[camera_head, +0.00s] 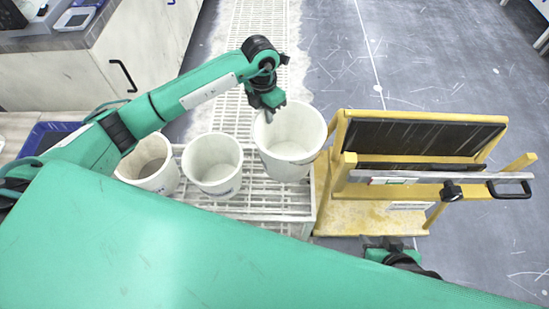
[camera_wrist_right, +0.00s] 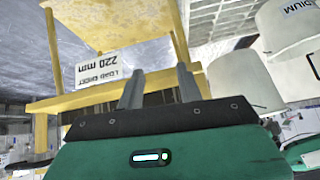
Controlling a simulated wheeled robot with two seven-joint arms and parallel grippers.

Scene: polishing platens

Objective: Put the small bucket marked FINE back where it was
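Three white buckets show in the head view. The left one (camera_head: 150,165) and the middle one (camera_head: 213,170) stand on a white grid rack (camera_head: 270,205). The right bucket (camera_head: 290,150) looks larger, as if nearer the camera, over the rack's right end. My left gripper (camera_head: 272,110) is at this bucket's far-left rim and looks shut on it. No marking reading FINE is legible. In the right wrist view a nearer bucket (camera_wrist_right: 240,80) and one marked "...DIUM" (camera_wrist_right: 285,25) show. My right gripper (camera_wrist_right: 160,88) is open and empty, its fingers apart.
A yellow stand (camera_head: 345,215) with a dark panel (camera_head: 415,137) and a handled bar is close right of the right bucket. The stand also fills the upper left of the right wrist view (camera_wrist_right: 105,20). Cabinets (camera_head: 145,50) are at left. Open floor lies beyond.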

